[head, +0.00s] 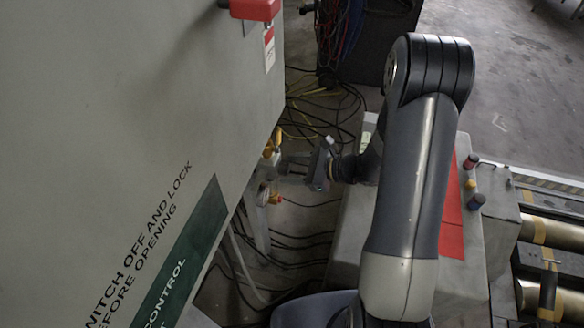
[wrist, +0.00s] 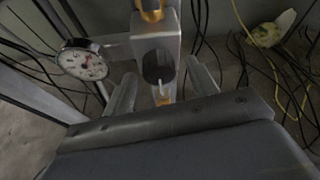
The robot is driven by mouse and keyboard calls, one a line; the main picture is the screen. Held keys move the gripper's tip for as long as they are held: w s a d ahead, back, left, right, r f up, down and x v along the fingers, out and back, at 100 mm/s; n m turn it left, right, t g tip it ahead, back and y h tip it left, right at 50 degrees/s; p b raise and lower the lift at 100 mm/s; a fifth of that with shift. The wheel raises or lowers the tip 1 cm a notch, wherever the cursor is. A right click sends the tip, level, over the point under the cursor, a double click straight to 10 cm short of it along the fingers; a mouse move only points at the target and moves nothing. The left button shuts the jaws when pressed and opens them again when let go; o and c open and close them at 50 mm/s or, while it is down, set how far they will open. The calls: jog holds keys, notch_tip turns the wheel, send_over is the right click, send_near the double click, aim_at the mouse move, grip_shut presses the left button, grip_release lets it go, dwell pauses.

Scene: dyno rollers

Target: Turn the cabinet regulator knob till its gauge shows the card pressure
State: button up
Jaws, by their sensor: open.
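The cabinet (head: 110,100) fills the left of the head view. At its edge are yellow fittings (head: 272,143) and a small round gauge (head: 262,194), whose face is too small to read there. In the wrist view the white gauge (wrist: 82,62) has a red mark, but its numbers are not legible. Beside it stands a grey regulator body (wrist: 154,28) with a yellow part (wrist: 151,8) on top and a dark rounded part in its front. I cannot tell for certain which part is the knob. My gripper (wrist: 161,88) is open; its fingers are either side of the regulator's lower end. It also shows in the head view (head: 292,168).
A red handle (head: 255,9) juts from the cabinet above a red-and-white tag (head: 269,50), unreadable here. Cables (head: 310,240) lie on the floor. A grey box with a red panel (head: 453,215) and buttons stands right, beside metal rollers (head: 555,232).

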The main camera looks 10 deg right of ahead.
jog(key=shift+w+a+f, duration=0.1)
jog(key=shift+a, duration=0.1)
jog(key=shift+c, duration=0.5)
jog(key=c, duration=0.9)
jog(key=shift+o, duration=0.2)
jog(key=shift+m+g+p, duration=0.5)
jog(key=shift+m+p, duration=0.2)
jog(key=shift+p, duration=0.25)
jog(key=shift+m+g+y+p, duration=0.4)
jog(key=shift+m+g+p, duration=0.1)
jog(key=shift+m+p, duration=0.25)
